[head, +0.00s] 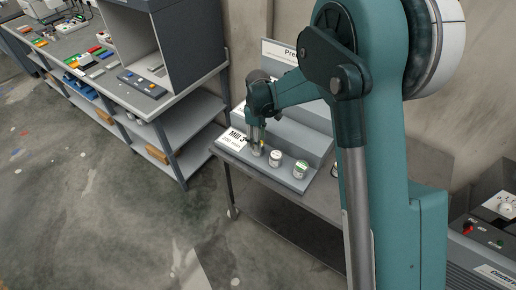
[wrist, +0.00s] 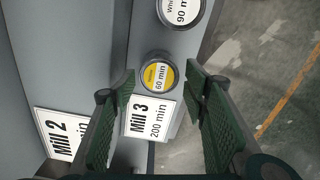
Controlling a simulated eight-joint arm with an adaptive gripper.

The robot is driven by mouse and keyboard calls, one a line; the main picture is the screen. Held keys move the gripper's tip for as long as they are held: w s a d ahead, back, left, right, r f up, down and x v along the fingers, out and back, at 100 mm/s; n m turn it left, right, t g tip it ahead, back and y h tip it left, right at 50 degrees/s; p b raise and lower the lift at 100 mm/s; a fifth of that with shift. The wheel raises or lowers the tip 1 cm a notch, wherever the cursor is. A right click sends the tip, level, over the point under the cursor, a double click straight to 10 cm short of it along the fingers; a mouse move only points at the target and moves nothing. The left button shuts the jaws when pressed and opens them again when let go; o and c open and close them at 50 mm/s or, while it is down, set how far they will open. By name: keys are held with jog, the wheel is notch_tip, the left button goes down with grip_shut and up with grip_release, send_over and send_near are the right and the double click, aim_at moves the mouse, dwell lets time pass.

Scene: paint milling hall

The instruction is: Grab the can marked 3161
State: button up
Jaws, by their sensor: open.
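No marking 3161 is legible on any can in either view. In the wrist view a can with a yellow lid reading 60 min (wrist: 158,76) lies between the two fingertips of my open gripper (wrist: 161,84). Neither finger visibly touches it. A can with a white lid reading 90 min (wrist: 180,8) is beyond it, cut by the top edge. In the head view my gripper (head: 257,138) points down at the stepped stand, over the leftmost can (head: 257,151), which it partly hides. A white can (head: 275,158) and a green-marked can (head: 300,169) stand to its right.
The grey stepped stand (head: 292,182) sits on a table against the wall. A Mill 3 card (wrist: 150,120) lies beside the yellow-lidded can, and a Mill 2 card (wrist: 62,133) is to the left.

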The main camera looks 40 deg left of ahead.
jog(key=shift+f, duration=0.1)
jog(key=shift+f+p, duration=0.45)
jog(key=shift+f, duration=2.05)
jog(key=c, duration=0.7)
